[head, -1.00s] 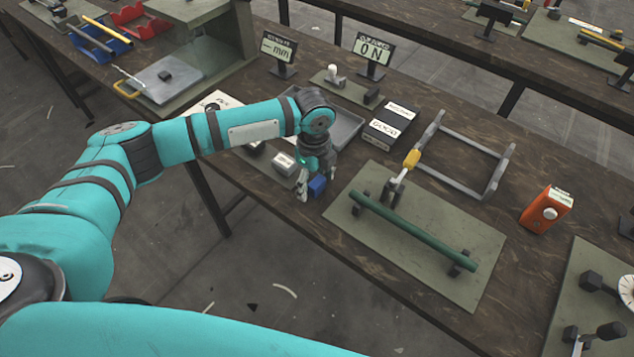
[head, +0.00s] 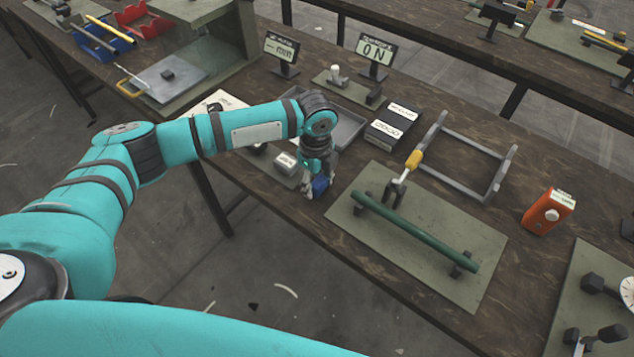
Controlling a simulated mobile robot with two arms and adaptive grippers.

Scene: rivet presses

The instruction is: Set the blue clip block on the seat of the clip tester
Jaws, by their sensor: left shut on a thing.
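The blue clip block (head: 321,184) is near the table's front edge, partly covered by the fingers. My left gripper (head: 315,190) points down and is shut on the blue block; I cannot tell whether the block touches the table. The clip tester appears to be the small green plate (head: 352,102) with a white-topped post (head: 335,74) and a dark block (head: 374,94), behind a grey tray, near a display reading "0 N" (head: 375,50). Its seat is too small to make out clearly. My right gripper is not in view.
A grey block (head: 286,163) stands close left of the gripper. The grey tray (head: 348,130) and dark labelled boxes (head: 390,124) lie behind. To the right are a green mat (head: 375,255) with a green bar (head: 412,230), a grey frame (head: 465,150) and an orange box (head: 547,211).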

